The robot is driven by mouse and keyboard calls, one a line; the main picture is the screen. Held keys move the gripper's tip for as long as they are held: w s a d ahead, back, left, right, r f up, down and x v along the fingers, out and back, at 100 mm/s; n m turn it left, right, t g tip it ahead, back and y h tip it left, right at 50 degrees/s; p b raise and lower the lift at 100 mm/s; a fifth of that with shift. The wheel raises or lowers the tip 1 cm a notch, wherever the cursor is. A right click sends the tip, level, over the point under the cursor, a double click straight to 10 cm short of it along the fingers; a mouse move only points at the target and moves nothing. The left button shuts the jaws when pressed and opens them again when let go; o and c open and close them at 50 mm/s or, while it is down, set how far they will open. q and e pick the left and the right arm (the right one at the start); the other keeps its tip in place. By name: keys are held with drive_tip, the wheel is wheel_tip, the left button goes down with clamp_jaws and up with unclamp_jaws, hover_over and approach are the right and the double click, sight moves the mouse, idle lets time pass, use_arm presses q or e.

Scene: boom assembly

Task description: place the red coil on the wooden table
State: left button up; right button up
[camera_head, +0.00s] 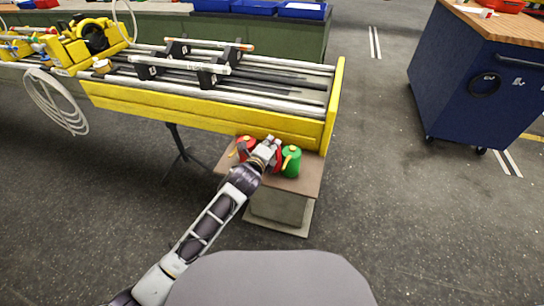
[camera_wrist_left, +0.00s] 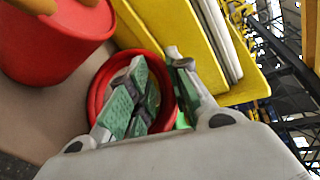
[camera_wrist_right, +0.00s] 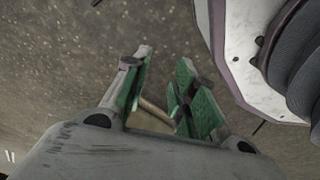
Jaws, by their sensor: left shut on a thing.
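The red coil (camera_wrist_left: 95,92) is a round red ring in the left wrist view, with its opening facing the camera. My left gripper (camera_head: 271,143) is shut on its rim, with one finger inside the ring and the other outside. In the head view only a little red of the coil (camera_head: 277,160) shows beside the fingers, over the small brown-topped table (camera_head: 312,172). I cannot tell whether the coil touches that top. A blue cabinet with a wooden top (camera_head: 515,27) stands at the far right. My right gripper (camera_wrist_right: 162,88) is open and empty above the floor.
A red can (camera_head: 245,150) and a green can (camera_head: 291,162) stand on the small table on either side of my left gripper. The long yellow boom frame (camera_head: 215,108) runs just behind. A red object (camera_head: 505,5) is on the wooden top. Open floor lies between.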

use_arm(q)
clamp_jaws()
use_arm(e)
drive_tip(key=shift+w+d+r, duration=0.1)
drive_tip(key=shift+w+d, duration=0.1)
drive_tip(key=shift+w, duration=0.25)
use_arm(q)
drive_tip(key=shift+r, duration=0.1)
use_arm(e)
drive_tip(key=shift+s, duration=0.25)
